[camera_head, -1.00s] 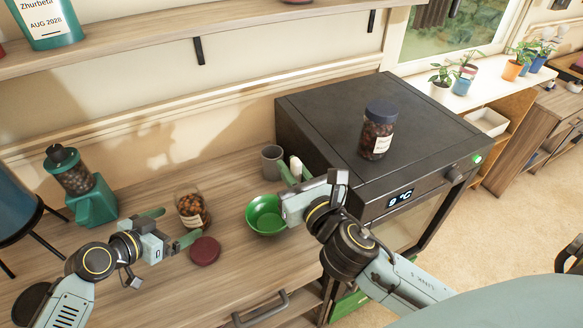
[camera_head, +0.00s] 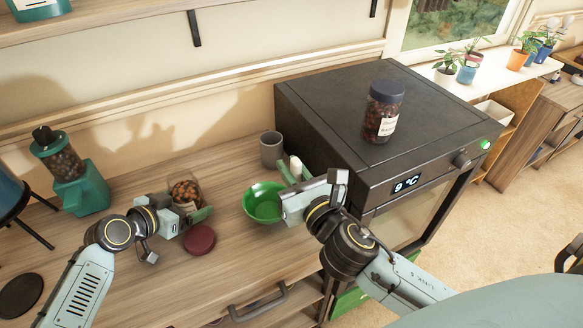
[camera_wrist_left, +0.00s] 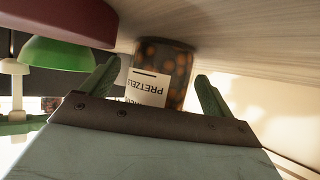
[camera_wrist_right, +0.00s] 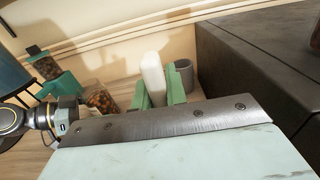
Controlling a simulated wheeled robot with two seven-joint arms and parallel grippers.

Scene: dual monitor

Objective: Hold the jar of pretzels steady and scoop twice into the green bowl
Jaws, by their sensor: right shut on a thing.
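The pretzel jar (camera_head: 186,189), clear with a white label, stands upright on the counter. My left gripper (camera_head: 190,209) is open at the jar. In the left wrist view the jar (camera_wrist_left: 178,72) is between the two spread fingers, with a gap at each side. The green bowl (camera_head: 262,204) sits on the counter right of the jar. My right gripper (camera_head: 297,176) is above and just right of the bowl. It is shut on a white handle-like tool (camera_head: 295,165), which also shows upright between the fingers in the right wrist view (camera_wrist_right: 152,75). The tool's lower end is hidden.
A dark red lid (camera_head: 199,240) lies in front of the jar. A grey cup (camera_head: 271,150) stands behind the bowl. A black oven-like appliance (camera_head: 330,110) with a dark jar (camera_head: 383,112) on top blocks the right. A green grinder (camera_head: 82,193) stands at the left.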

